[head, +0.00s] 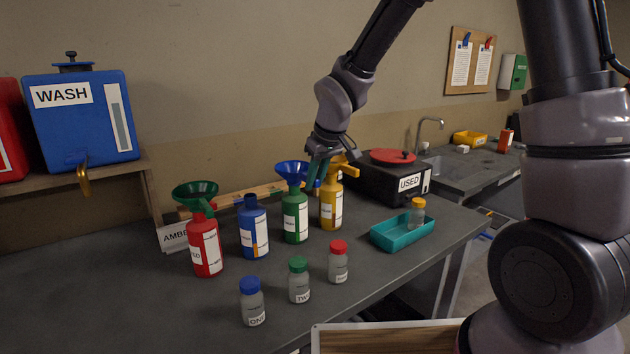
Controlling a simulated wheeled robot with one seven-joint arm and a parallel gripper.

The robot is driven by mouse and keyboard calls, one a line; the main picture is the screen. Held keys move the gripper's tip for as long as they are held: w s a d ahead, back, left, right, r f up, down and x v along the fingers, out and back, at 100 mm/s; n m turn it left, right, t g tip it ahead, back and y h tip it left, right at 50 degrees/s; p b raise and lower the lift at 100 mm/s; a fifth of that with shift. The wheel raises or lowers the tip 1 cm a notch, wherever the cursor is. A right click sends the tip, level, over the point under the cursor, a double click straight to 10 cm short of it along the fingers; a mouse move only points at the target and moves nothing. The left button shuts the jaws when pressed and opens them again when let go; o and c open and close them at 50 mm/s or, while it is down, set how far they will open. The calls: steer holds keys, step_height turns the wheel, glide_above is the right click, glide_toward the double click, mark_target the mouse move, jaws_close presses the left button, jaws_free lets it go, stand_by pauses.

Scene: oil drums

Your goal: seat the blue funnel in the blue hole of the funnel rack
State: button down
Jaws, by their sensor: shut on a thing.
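The blue funnel (291,169) is upright at the mouth of the green bottle (295,214). I cannot tell whether its spout is in the neck. My gripper (314,160) is at the funnel's right side and looks shut on its rim; the fingertips are small and partly hidden. A wooden strip (240,197) behind the bottles looks like the funnel rack. The bottles and my gripper hide much of it, and I cannot make out its blue hole.
A green funnel (195,191) is on the red bottle (205,246); a yellow funnel (345,167) is on the yellow bottle (331,205). The blue bottle (253,228) has no funnel. Capped jars (299,282) stand in front. A teal tray (402,234) and a USED box (410,184) are right.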

steer(key=shift+r, duration=2.9)
